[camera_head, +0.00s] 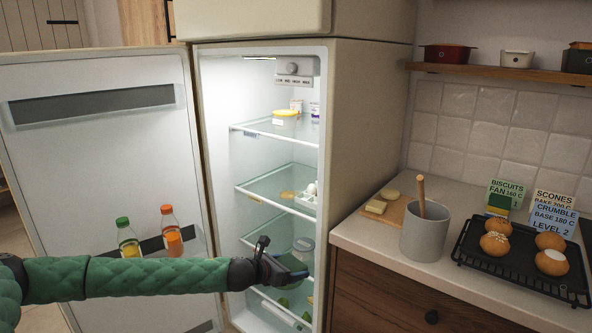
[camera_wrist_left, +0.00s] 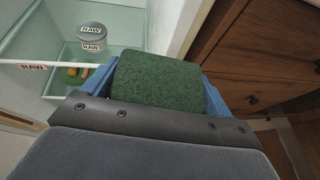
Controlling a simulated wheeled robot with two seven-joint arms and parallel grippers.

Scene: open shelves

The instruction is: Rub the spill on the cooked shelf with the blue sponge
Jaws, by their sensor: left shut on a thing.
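My left gripper (camera_head: 284,268) is shut on a sponge with a dark green pad face (camera_wrist_left: 157,80). In the head view the sponge (camera_head: 291,262) looks blue and green. Blue shows on both sides of the pad in the wrist view; I cannot tell how much is sponge. The gripper is at the fridge opening, in front of the lower shelves. A small yellow-brown patch (camera_head: 287,195), which looks like the spill, lies on the middle glass shelf (camera_head: 262,187), left of some eggs. That shelf's label is too small to read. My right gripper is not in view.
A RAW-labelled tin (camera_wrist_left: 92,38) stands on a lower shelf labelled RAW. Tubs (camera_head: 285,117) stand on the top shelf. The open fridge door (camera_head: 100,150) holds bottles.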

